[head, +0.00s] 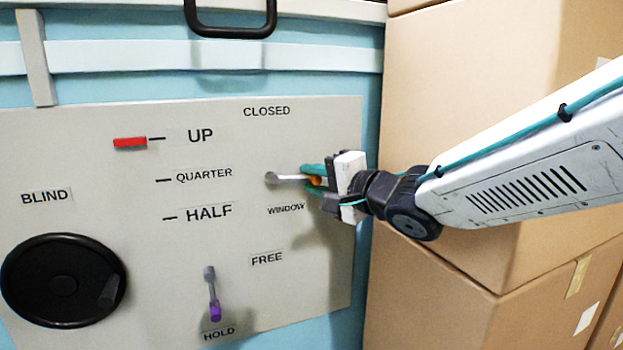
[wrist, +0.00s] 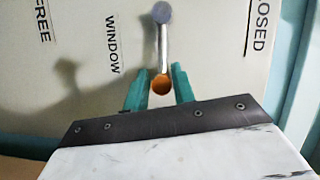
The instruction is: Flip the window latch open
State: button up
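The window latch (head: 287,177) is a grey metal lever with an orange knob on a light panel, above the WINDOW label. From its round pivot it points right, about level, below the CLOSED label. In the wrist view the latch (wrist: 162,45) runs from its pivot at the top down to the orange knob (wrist: 161,84). My gripper (head: 317,178) has its teal fingertips on either side of the knob. In the wrist view my gripper (wrist: 160,86) shows a small gap on the left of the knob; the right finger is very close to it. Contact is unclear.
A purple-tipped lever (head: 213,295) hangs down near HOLD, with FREE above right. A black BLIND handwheel (head: 63,280) is at lower left. A red pointer (head: 130,143) sits by UP. Cardboard boxes (head: 450,100) stand close on the right, behind my arm.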

jog(key=shift+o, duration=0.9)
jog(key=shift+r, duration=0.1)
jog(key=shift+r, duration=0.25)
notch_tip(320, 180, up, 3)
jog(key=shift+f, duration=0.1)
jog(key=s+d, duration=0.2)
jog(key=s, duration=0.5)
jog(key=s+d+r, duration=0.1)
jog(key=s+d, duration=0.1)
jog(key=s, duration=0.6)
jog(key=shift+s+d+r, duration=0.2)
jog(key=shift+d+r, duration=0.05)
jog(key=shift+d, duration=0.05)
